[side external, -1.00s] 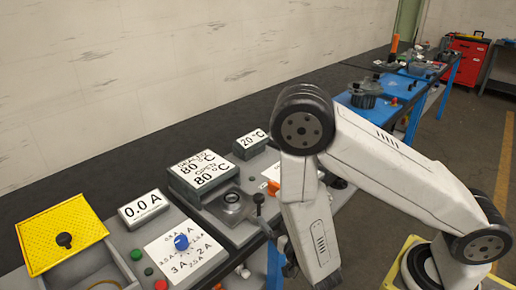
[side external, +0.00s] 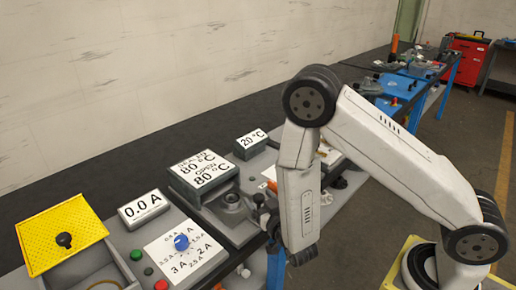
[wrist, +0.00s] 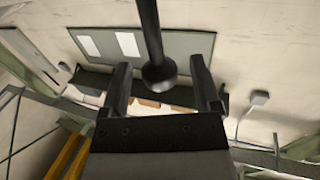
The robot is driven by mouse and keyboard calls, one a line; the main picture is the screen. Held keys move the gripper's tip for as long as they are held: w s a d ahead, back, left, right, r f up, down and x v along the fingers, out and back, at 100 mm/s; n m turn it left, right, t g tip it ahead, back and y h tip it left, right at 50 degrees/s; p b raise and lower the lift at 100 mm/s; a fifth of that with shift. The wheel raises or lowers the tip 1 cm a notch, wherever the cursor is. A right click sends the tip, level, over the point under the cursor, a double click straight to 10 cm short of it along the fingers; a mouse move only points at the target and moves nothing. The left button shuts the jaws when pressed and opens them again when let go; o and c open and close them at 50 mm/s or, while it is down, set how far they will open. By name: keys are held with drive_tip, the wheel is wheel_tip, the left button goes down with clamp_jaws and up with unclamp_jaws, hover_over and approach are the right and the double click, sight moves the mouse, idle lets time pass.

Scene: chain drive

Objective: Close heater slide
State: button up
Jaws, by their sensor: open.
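The heater unit (side external: 230,208) is a grey block with a round metal part on top, below an 80 °C display (side external: 203,171) in the side view. My gripper (side external: 262,212) is at its front right edge, low and partly hidden by my arm link. In the wrist view my gripper (wrist: 160,68) is open, with its two dark fingers apart. A dark rod with a rounded end (wrist: 158,76), seemingly the slide's handle, lies between the fingers with gaps visible on both sides. The slide itself is largely hidden, and I cannot tell its position.
A 20 °C display (side external: 251,143) stands behind the heater. To the left are a 0.0 A display (side external: 145,208), a blue dial (side external: 181,242) and a yellow perforated lid (side external: 62,240). Blue benches with other equipment (side external: 410,85) run toward the back right.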

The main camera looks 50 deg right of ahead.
drive_tip(key=shift+w+d, duration=0.1)
drive_tip(key=shift+w, duration=0.1)
clamp_jaws()
idle(1.4)
